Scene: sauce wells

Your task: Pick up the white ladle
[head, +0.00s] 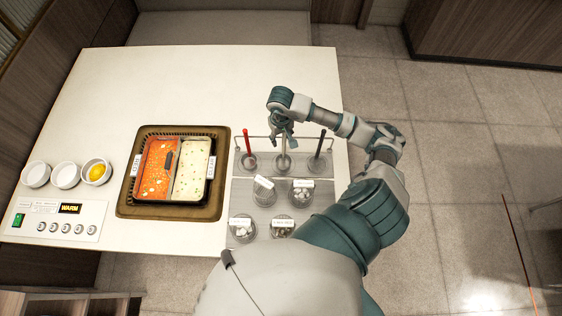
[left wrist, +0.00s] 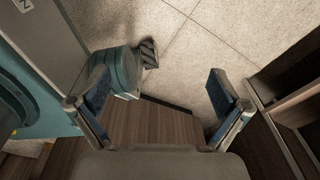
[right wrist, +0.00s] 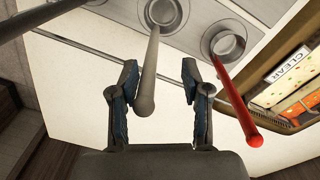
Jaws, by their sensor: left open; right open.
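The white ladle (head: 284,148) stands upright in the middle well of the rack, between a red ladle (head: 246,142) and a black ladle (head: 320,146). My right gripper (head: 282,132) is over the white ladle's handle and partly hides it. In the right wrist view, the open fingers of my right gripper (right wrist: 160,78) have the white ladle's handle (right wrist: 150,70) between them, nearer the left finger; I cannot tell whether it touches. The red ladle (right wrist: 234,100) is outside the right finger. My left gripper (left wrist: 158,92) is open and empty over the floor, out of the head view.
A warming tray (head: 125,208) with an orange and a white sauce stands left of the rack (head: 238,190). Several labelled containers (head: 264,190) sit in the rack's front. Small bowls (head: 66,175) and a control panel (head: 60,222) are far left. The back of the white counter (head: 200,80) is clear.

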